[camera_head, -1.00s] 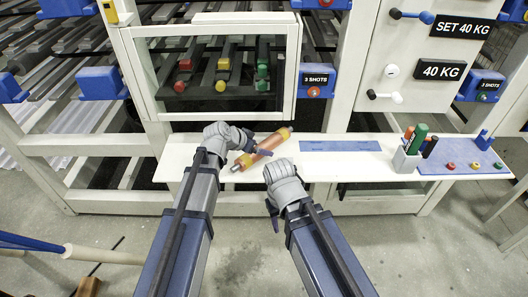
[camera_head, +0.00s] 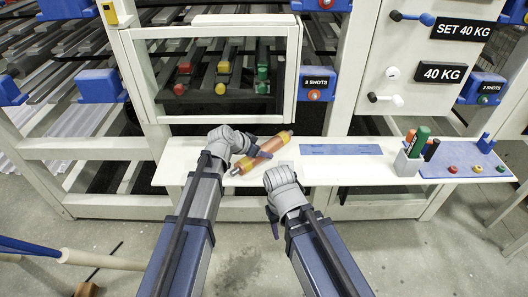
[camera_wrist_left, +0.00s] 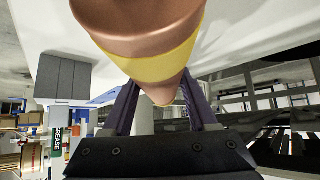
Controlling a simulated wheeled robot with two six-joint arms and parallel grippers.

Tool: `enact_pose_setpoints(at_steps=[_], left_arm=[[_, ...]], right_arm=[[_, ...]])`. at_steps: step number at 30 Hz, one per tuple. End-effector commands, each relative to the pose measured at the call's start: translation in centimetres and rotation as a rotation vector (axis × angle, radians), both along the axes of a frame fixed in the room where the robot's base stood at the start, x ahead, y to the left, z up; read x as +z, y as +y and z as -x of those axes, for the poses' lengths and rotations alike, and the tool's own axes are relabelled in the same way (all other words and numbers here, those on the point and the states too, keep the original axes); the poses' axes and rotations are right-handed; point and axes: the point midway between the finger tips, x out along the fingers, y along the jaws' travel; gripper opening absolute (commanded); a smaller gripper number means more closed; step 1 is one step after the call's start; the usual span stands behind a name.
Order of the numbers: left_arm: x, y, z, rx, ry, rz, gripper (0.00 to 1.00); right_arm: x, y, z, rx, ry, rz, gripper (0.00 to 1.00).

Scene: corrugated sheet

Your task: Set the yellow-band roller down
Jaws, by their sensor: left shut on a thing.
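I cannot tell whether the roller touches the shelf. My right gripper (camera_head: 272,214) hangs near the shelf's front edge, apart from the roller; its jaw opening is too small to make out.
A blue mat (camera_head: 340,149) lies on the shelf right of the roller. A white-framed window box (camera_head: 215,118) with red, yellow and green pieces is above the shelf.

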Motion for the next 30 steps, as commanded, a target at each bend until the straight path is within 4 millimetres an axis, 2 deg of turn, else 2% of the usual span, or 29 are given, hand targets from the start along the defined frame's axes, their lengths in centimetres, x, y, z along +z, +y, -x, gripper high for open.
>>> enact_pose_setpoints(at_steps=[1,6,24,30], left_arm=[[-0.01,-0.02,0.03,-0.001,0.0,0.001,0.19],[-0.01,-0.02,0.03,-0.001,0.0,0.001,0.0],[0.08,-0.04,0.01,-0.001,0.0,0.001,0.0],[0.83,-0.04,0.01,0.0,-0.001,0.001,0.0]], right_arm=[[0.0,0.0,0.0,0.0,0.0,0.0,0.5],[0.0,0.0,0.0,0.0,0.0,0.0,0.5],[0.06,0.0,0.0,0.0,0.0,0.0,0.5],[0.81,0.0,0.0,0.0,0.0,0.0,0.5]])
